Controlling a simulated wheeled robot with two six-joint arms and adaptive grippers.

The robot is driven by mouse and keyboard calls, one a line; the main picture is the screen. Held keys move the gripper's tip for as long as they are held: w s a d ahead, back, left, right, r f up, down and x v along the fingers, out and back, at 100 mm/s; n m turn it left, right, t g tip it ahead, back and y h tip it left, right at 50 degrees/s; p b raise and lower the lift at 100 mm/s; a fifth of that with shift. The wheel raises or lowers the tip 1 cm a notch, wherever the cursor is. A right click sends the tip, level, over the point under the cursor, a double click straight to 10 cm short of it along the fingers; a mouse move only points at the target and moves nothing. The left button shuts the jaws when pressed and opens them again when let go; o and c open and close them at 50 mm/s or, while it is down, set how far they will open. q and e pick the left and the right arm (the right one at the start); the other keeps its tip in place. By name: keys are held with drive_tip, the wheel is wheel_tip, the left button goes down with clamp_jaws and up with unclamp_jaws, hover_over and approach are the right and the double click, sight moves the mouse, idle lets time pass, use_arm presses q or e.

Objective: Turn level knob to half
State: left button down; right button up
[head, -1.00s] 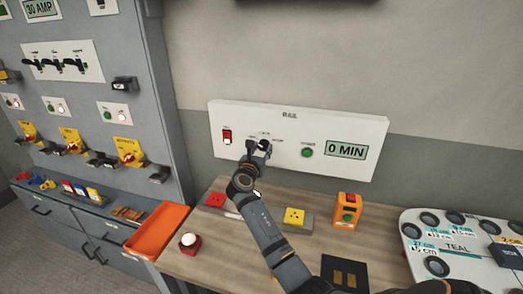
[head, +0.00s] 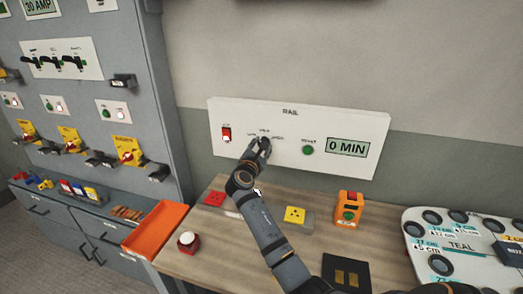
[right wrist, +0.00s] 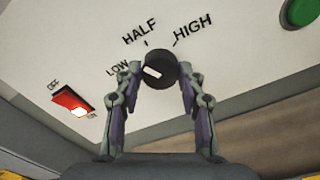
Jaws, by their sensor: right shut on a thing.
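The level knob (right wrist: 158,66) is round and black with a white pointer mark. In the right wrist view it sits on a white panel among the printed words LOW, HALF and HIGH. The white mark is on its left side, toward LOW rather than HALF. My right gripper (right wrist: 161,78) is shut on the knob, one finger on each side. In the head view my right gripper (head: 262,145) reaches the white RAIL panel (head: 355,122) and hides most of the knob. My left gripper is out of view.
A red OFF/ON switch (right wrist: 71,101) lies left of the knob, and a green button (head: 308,150) and a 0 MIN display (head: 347,146) lie right. Below, the wooden bench (head: 230,250) holds an orange tray (head: 157,228) and an orange box (head: 348,208).

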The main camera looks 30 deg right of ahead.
drive_tip(key=shift+f+m+b, duration=0.1)
drive_tip(key=shift+m+b, duration=1.35)
drive_tip(key=shift+m, duration=1.35)
drive_tip(key=o, duration=1.2)
drive_tip(key=shift+c, duration=0.2)
drive_tip(key=shift+a, duration=0.1)
